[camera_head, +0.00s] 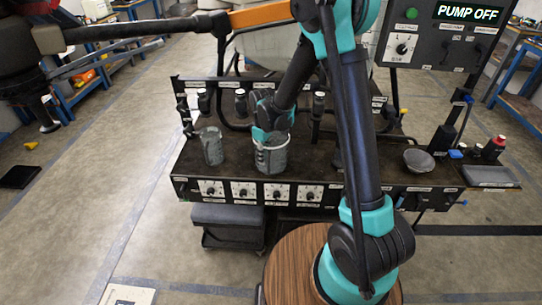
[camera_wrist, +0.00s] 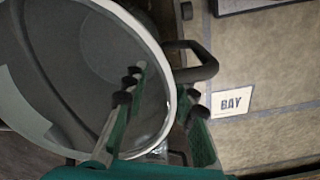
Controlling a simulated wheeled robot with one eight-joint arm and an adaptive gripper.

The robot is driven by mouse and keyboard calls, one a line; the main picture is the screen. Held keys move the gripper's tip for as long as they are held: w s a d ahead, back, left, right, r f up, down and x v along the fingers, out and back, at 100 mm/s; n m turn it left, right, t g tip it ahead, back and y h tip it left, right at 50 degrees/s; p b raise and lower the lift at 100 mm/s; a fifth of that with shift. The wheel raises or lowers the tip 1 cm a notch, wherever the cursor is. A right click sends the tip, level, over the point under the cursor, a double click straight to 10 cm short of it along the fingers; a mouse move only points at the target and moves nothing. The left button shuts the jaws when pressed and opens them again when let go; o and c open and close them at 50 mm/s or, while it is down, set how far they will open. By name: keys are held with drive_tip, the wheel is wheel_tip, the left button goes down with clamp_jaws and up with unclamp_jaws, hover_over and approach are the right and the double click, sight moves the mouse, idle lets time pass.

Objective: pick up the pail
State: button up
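The pail (camera_head: 271,160) is a grey, round, open-topped container with a pale rim, standing on the dark bench top in the head view. My gripper (camera_head: 266,132) is at the pail's rim. In the wrist view my gripper (camera_wrist: 162,95) is open, one finger inside the pail's mouth and the other outside its wall. A gap shows between the fingers and the wall. The pail's base is hidden there.
A grey jug (camera_head: 211,147) stands left of the pail. Upright black fittings line the bench behind. A grey bowl (camera_head: 419,160) and a red-capped bottle (camera_head: 494,148) are at the right. A drone arm (camera_head: 130,28) crosses the upper left. A BAY label (camera_wrist: 232,102) lies on the floor.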

drive_tip(key=shift+f, duration=0.3)
drive_tip(key=shift+c, duration=0.4)
clamp_jaws()
drive_tip(key=shift+r, duration=0.15)
